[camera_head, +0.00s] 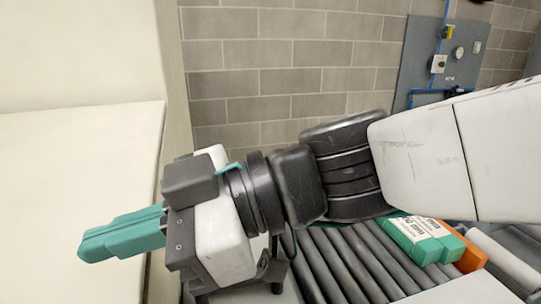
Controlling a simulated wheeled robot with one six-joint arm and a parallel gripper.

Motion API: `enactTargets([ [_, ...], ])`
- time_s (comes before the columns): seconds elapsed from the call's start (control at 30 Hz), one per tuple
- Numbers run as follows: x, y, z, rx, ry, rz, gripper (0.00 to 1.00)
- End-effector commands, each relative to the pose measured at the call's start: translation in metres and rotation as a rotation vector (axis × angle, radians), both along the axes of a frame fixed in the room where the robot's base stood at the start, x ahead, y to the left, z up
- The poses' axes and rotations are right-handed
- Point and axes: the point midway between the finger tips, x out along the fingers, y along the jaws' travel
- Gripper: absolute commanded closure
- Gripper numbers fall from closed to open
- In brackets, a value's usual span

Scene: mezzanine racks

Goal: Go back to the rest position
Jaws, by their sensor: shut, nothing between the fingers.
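My gripper (122,235) is at the lower left, with teal fingers pointing left. The fingers are together with nothing between them. My white and black arm reaches in from the right edge and lies across the middle of the view. The fingers are in front of a pale cream surface and appear apart from it, though the exact gap cannot be told.
A roller conveyor (340,262) runs below my arm. Teal-and-white boxes (420,238) and an orange item (471,258) lie on it, partly hidden by my arm. A cream panel (75,150) fills the left. A grey block wall (260,60) with a utility panel (420,55) stands behind.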

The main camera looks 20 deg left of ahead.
Motion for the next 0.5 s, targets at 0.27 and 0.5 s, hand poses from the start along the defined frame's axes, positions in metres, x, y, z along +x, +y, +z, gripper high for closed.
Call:
enactTargets([
  [0.27,-0.004,-0.004,-0.008,-0.141,0.164,-0.025,1.0],
  [0.5,-0.005,-0.067,-0.069,-0.665,0.402,-0.161,1.0],
])
